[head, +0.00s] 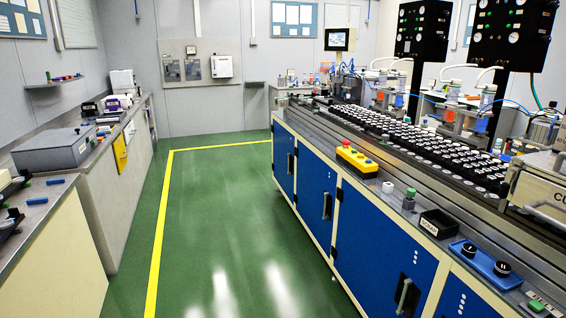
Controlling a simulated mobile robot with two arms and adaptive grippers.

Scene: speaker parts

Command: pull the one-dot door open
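Blue cabinet doors sit in the cream front of the long workbench on the right in the head view. The far door (283,165) has a dark handle (290,163). A middle door (314,190) has an upright handle (327,206). A blue panel with small white dots (462,304) is at the bottom right, partly cut off. The doors look shut. The dot marks on the farther doors are too small to tell which has one dot. Neither gripper is in view.
The green floor (210,220) before the doors is clear, with a yellow line (160,210). A grey counter (95,165) runs along the left. On the workbench are a yellow button box (356,160), a black bin (438,223) and a blue tray (470,262).

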